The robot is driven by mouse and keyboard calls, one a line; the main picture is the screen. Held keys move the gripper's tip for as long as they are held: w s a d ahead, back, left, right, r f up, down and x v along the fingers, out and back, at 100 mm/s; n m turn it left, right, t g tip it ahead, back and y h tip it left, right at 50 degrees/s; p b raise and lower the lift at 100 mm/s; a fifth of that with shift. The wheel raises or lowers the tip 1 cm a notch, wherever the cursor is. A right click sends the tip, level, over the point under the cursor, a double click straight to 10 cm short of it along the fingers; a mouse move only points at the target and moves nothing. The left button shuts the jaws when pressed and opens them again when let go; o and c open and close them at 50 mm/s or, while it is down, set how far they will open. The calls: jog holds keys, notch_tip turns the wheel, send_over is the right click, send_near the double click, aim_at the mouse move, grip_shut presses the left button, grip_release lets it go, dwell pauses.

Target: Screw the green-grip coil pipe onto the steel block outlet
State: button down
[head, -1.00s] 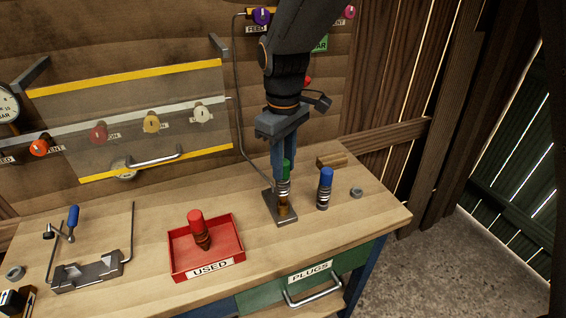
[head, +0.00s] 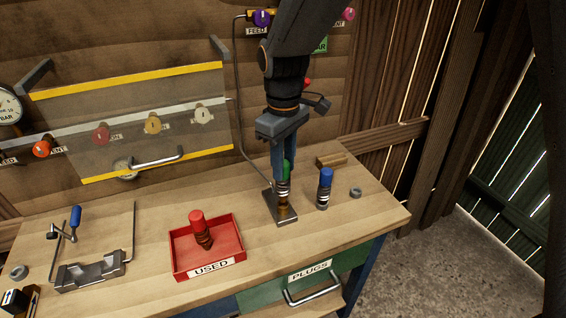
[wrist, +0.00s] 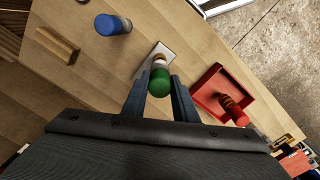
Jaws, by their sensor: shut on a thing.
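The green-grip coil pipe (head: 284,186) stands upright on the steel block (head: 271,203), its lower end at the brass-coloured outlet (head: 284,211). Whether the threads are engaged cannot be told. My gripper (head: 285,170) points straight down, its blue fingers shut on the green grip. In the wrist view the green grip (wrist: 159,83) sits between the fingertips (wrist: 159,90), with the steel plate (wrist: 152,60) of the block beyond it. The fingers hide part of the grip in the head view.
A blue-grip coil pipe (head: 324,188) stands close right of the block, with a small ring (head: 356,192) beyond. A wooden block (head: 331,161) lies behind. The red USED tray (head: 214,272) with a red-grip piece (head: 200,230) is left. A metal holder (head: 90,273) stands far left.

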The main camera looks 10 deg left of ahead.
jog(key=shift+f+b, duration=0.55)
jog(key=shift+f, duration=0.75)
jog(key=c, duration=1.1)
grip_release()
jog(key=shift+r, duration=0.1)
notch_tip(320, 180, up, 5)
jog(key=p, duration=0.4)
notch_tip(320, 180, up, 7)
jog(key=shift+f+b, duration=0.1)
jog(key=shift+b, duration=1.15)
jog(key=shift+d, duration=0.25)
jog(key=s+d+f+m+b, duration=0.1)
jog(key=s+d+f+m, duration=0.2)
jog(key=d, duration=0.6)
jog(key=s+d+f+m+t+b, duration=0.1)
jog(key=s+d+f+m, duration=0.2)
jog(key=d, duration=0.6)
jog(key=s+d+f+m+b, duration=0.1)
jog(key=s+d+f+m, duration=0.2)
jog(key=d+f+m, duration=0.3)
jog(key=d+f, duration=0.2)
jog(key=d, duration=0.1)
jog(key=shift+d+f+b, duration=0.15)
jog(key=shift+d+b, duration=0.1)
jog(key=shift+b, duration=0.15)
